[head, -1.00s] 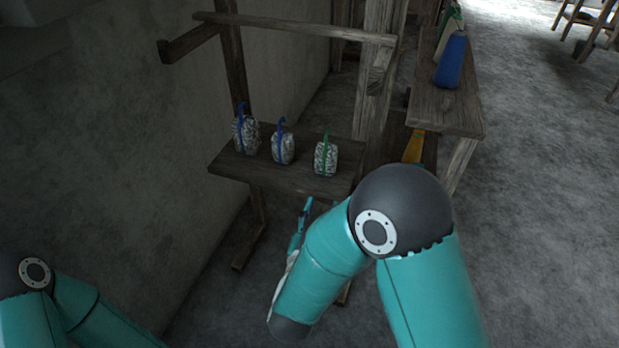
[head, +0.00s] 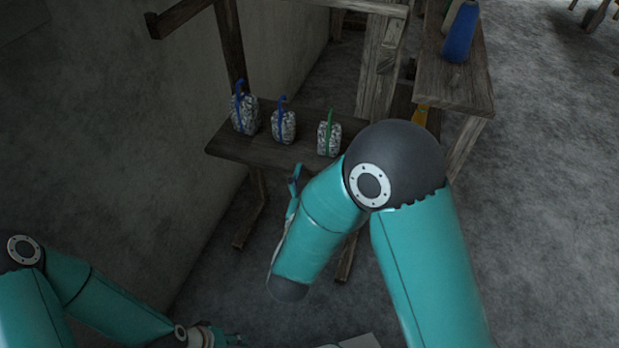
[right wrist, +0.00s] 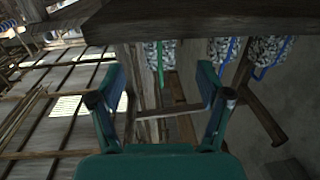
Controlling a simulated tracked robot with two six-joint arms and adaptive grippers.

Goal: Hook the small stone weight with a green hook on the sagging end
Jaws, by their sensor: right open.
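The small stone weight with the green hook (head: 329,138) stands upright at the right end of a dark wooden shelf (head: 250,152). It also shows in the right wrist view (right wrist: 160,56), partly hidden by the board edge. My right gripper (head: 294,183) is just in front of and below the shelf, mostly hidden by my forearm. In the right wrist view its fingers (right wrist: 160,95) are spread and empty, apart from the stone. My left gripper (head: 228,339) is at the bottom edge, too small to read. I cannot make out a sagging end.
Two stones with blue hooks, a larger one (head: 245,115) and a middle one (head: 283,127), stand left of the green-hooked one. A wooden beam (head: 320,4) crosses above.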

